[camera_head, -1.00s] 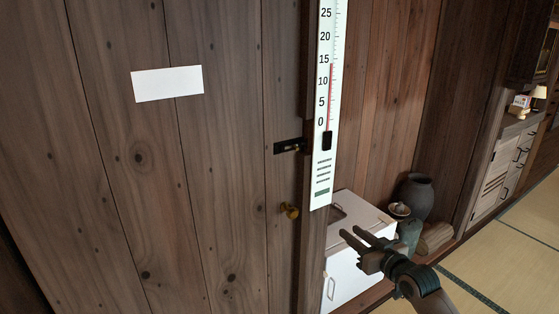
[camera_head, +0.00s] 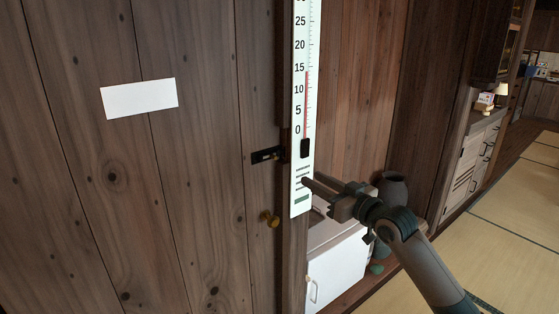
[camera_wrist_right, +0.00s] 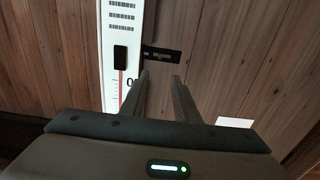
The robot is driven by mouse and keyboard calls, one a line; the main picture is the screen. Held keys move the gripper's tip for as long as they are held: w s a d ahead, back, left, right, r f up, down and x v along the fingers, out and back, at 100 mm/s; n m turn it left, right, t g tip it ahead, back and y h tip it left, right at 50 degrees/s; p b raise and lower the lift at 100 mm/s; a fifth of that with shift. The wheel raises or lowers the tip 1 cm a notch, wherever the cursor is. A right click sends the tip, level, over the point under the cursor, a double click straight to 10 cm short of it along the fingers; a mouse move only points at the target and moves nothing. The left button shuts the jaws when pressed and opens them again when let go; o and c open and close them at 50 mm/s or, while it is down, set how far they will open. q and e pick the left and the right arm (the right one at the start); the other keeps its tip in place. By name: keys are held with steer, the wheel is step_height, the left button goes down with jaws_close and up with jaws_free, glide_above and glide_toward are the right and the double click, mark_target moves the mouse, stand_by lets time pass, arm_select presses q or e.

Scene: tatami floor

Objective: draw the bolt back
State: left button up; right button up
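The bolt (camera_head: 266,155) is a small dark fitting with a brass-coloured part, near the right edge of the wooden door (camera_head: 190,190). A round brass knob (camera_head: 270,219) sits below it. My right gripper (camera_head: 308,184) is right of and below the bolt in the head view, its fingertips overlapping the lower part of the thermometer board. In the right wrist view the bolt (camera_wrist_right: 162,54) lies beyond the fingertips (camera_wrist_right: 161,76), which are apart with nothing between them. I see no contact with the bolt. My left gripper is out of view.
A tall white thermometer board (camera_head: 301,60) stands beside the bolt, on the post. A white cabinet (camera_head: 335,268) and a dark jar (camera_head: 394,190) stand behind my right arm. A white paper (camera_head: 140,98) is on the door. Tatami floor (camera_head: 510,240) lies open at right.

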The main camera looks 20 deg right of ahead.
mark_target(276, 158)
steer(key=p+x, duration=0.4)
steer(key=x, duration=1.2)
steer(key=shift+w, duration=0.2)
jaws_close()
